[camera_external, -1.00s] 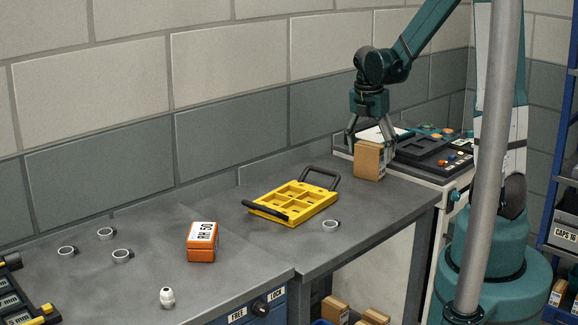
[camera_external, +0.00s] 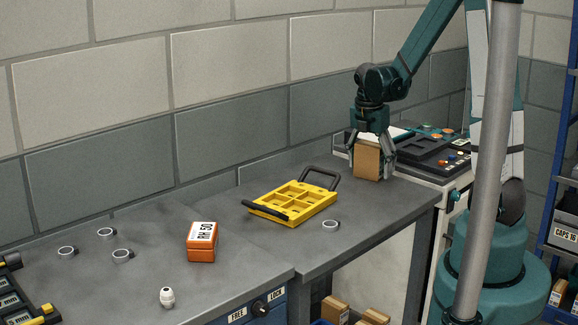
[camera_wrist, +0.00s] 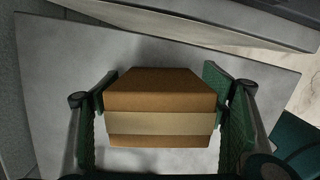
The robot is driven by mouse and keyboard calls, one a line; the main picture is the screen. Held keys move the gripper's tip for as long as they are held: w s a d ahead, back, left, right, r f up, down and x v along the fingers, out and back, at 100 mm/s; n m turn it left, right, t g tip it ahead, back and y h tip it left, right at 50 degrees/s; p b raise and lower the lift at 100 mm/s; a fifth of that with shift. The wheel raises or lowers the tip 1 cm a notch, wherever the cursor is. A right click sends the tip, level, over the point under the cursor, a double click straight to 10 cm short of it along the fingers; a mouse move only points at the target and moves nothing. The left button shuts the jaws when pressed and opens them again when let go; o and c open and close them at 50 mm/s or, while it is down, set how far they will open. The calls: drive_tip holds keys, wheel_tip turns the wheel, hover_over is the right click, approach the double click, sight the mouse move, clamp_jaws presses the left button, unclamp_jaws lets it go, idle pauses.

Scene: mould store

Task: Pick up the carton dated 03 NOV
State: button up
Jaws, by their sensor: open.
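A brown cardboard carton (camera_external: 367,160) stands at the far right end of the grey bench. My gripper (camera_external: 373,150) is open above and around it, with one finger on each side. In the wrist view the carton (camera_wrist: 160,95) has a pale tape band across it and sits between the open fingers of my gripper (camera_wrist: 165,95). Whether the fingers touch its sides, I cannot tell. No date is readable on this carton in either view; a pale label shows only as a sliver at its right side in the external view.
A yellow tray with black handles (camera_external: 295,200) lies left of the carton. An orange box marked RH 50 (camera_external: 201,248), several grey rings (camera_external: 330,226) and a white fitting (camera_external: 167,297) stand further left. A control panel (camera_external: 440,150) is behind right. More cartons (camera_external: 335,309) are below the bench.

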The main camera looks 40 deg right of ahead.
sight(373, 143)
idle(0.5)
drive_tip(key=c, duration=1.1)
drive_tip(key=shift+r, duration=0.1)
drive_tip(key=shift+r+p, duration=1.15)
drive_tip(key=shift+r, duration=3.8)
